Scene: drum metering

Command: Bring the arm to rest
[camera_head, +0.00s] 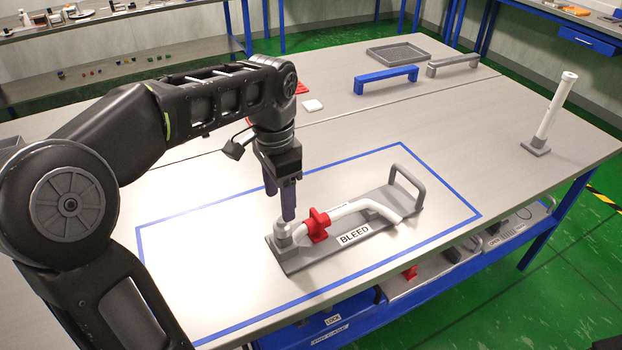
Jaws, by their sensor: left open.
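My left arm reaches in from the left over the table (440,120). My left gripper (281,207) points straight down and is open, with nothing seen between its fingers. It is above or beside the grey fitting (283,236) at the left end of the bleed board; I cannot tell if they touch. The grey board (300,258) carries a white pipe (350,212), a red clamp-like part (317,225), a "BLEED" label and a grey handle (408,178). It lies inside a blue taped rectangle. My right gripper is not in view.
A blue handle (386,77), a grey handle (453,62) and a grey tray (398,52) are at the back. A white post on a grey base (548,115) stands at the right. The table's right middle is clear.

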